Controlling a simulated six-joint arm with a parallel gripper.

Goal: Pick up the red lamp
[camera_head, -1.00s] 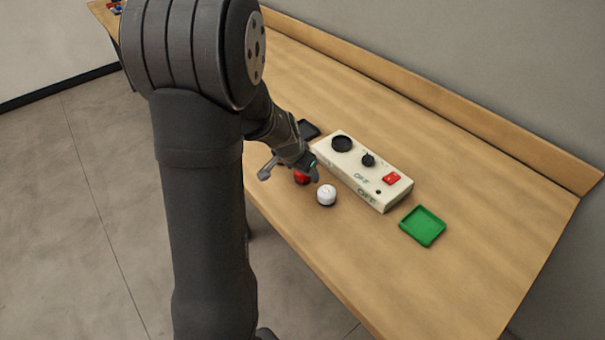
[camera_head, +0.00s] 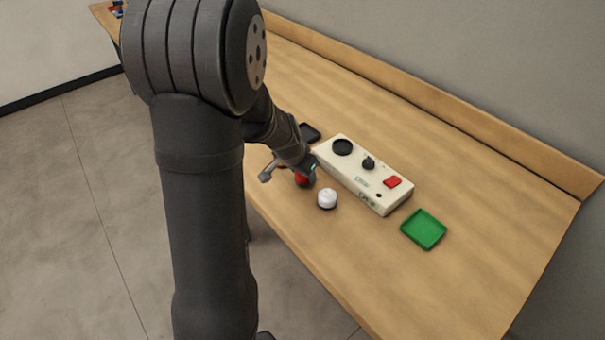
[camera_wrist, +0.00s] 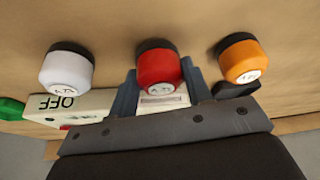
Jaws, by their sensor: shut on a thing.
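The red lamp, a rounded cap on a dark base, is in the middle of the wrist view (camera_wrist: 158,68) and partly hidden behind the gripper in the head view (camera_head: 301,181). My gripper (camera_wrist: 159,84) is shut on it, with one finger on each side. In the head view my gripper (camera_head: 298,172) is low at the table's front edge. I cannot tell whether the lamp's base touches the table.
A white lamp (camera_head: 327,199) stands close to the right. An orange lamp (camera_wrist: 240,60) stands on the other side. A cream control box (camera_head: 350,177) with a black round recess, knob and red switch lies behind. A green tray (camera_head: 423,229) and a black tray (camera_head: 309,132) flank it.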

